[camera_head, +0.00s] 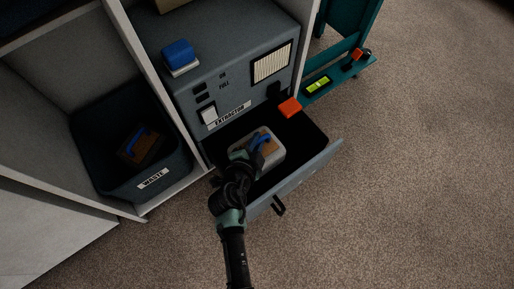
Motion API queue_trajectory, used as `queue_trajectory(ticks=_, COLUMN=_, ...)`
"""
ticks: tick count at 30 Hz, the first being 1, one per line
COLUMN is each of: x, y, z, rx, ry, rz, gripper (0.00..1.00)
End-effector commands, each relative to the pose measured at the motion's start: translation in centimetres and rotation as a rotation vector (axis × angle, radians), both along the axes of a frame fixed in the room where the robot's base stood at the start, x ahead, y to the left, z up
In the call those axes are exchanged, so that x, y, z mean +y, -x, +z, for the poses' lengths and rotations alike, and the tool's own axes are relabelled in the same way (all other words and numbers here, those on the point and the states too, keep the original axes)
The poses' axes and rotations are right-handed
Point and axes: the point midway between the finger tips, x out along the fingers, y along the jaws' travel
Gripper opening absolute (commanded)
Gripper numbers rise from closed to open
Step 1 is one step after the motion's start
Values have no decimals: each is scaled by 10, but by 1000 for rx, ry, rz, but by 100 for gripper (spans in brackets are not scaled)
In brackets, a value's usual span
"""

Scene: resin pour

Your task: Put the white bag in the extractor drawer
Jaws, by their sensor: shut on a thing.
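The white bag (274,157) is a pale, rounded block with a brown patch and a blue handle on top. It is inside the open extractor drawer (322,160), towards its left part. My gripper (252,151) reaches into the drawer from the front and is shut on the bag at its blue handle. The gripper and wrist hide part of the bag's left side. I cannot tell whether the bag touches the drawer floor. The extractor (222,90) is a grey cabinet with a label above the drawer.
A dark waste bin (90,160) at left holds a brown thing with a blue handle. An orange block (289,107) is at the drawer's back right. A blue-and-white block (180,57) sits on the extractor. A teal stand (345,75) is at right. Carpet in front is clear.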

Motion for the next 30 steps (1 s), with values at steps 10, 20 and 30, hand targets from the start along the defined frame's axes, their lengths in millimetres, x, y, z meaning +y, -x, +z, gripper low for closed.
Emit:
queue_trajectory(ticks=10, x=0, y=-1, z=-30, rx=-2, ry=-1, rz=0, gripper=0)
queue_trajectory(ticks=20, x=0, y=0, z=-34, rx=0, ry=-1, rz=-1, gripper=22)
queue_trajectory(ticks=30, x=0, y=0, z=-33, rx=0, ry=-1, rz=1, gripper=46)
